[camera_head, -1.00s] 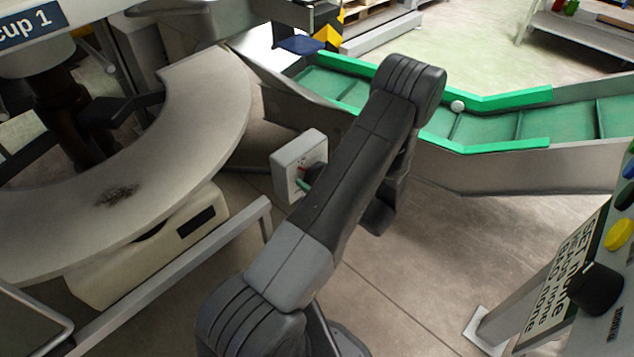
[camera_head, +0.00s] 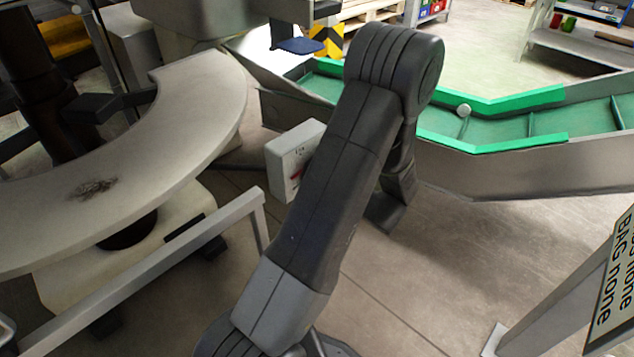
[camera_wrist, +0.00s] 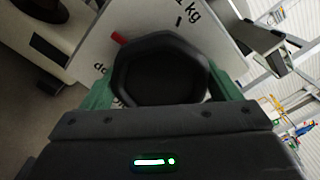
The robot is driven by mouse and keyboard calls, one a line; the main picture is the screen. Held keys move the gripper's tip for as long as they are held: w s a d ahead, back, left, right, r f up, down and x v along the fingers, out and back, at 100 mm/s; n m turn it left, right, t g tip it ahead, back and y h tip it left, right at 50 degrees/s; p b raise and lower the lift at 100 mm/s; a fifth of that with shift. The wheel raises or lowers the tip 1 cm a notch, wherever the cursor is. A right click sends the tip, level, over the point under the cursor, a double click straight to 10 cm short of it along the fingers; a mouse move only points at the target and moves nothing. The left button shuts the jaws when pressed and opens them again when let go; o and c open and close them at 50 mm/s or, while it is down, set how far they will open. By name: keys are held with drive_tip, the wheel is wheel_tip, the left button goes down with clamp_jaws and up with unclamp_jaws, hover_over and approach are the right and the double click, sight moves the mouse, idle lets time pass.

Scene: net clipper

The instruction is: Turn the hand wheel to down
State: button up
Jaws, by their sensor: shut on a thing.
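The hand wheel (camera_wrist: 160,68) is a black, many-sided knob in the middle of the wrist view, in front of a pale panel (camera_wrist: 105,45). My gripper (camera_wrist: 160,86) has its green fingers on both sides of the wheel and is shut on it. A red pointer (camera_wrist: 119,38) shows at the wheel's upper left. The panel carries "kg" above the wheel and a label starting "do" at lower left, its rest hidden. In the head view the panel is the front of a small pale box (camera_head: 287,160); my arm hides the wheel and my gripper there.
A curved grey table (camera_head: 190,125) and a metal rail (camera_head: 170,262) stand at left. A sign post (camera_head: 560,290) stands at right. Floor between is clear.

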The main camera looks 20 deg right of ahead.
drive_tip(key=n+b, duration=0.2)
drive_tip(key=b, duration=0.1)
drive_tip(key=n+b, duration=0.2)
drive_tip(key=b, duration=0.1)
drive_tip(key=shift+f+n, duration=0.3)
drive_tip(key=shift+f, duration=0.05)
drive_tip(key=n+b, duration=0.3)
drive_tip(key=b, duration=0.1)
drive_tip(key=shift+r, duration=0.2)
drive_tip(key=shift+n+b, duration=0.3)
drive_tip(key=shift+r, duration=0.1)
drive_tip(key=o, duration=0.9)
drive_tip(key=shift+c, duration=0.2)
drive_tip(key=p+v, duration=0.3)
drive_tip(key=v, duration=1)
drive_tip(key=shift+s+p, duration=0.35)
drive_tip(key=shift+s, duration=0.05)
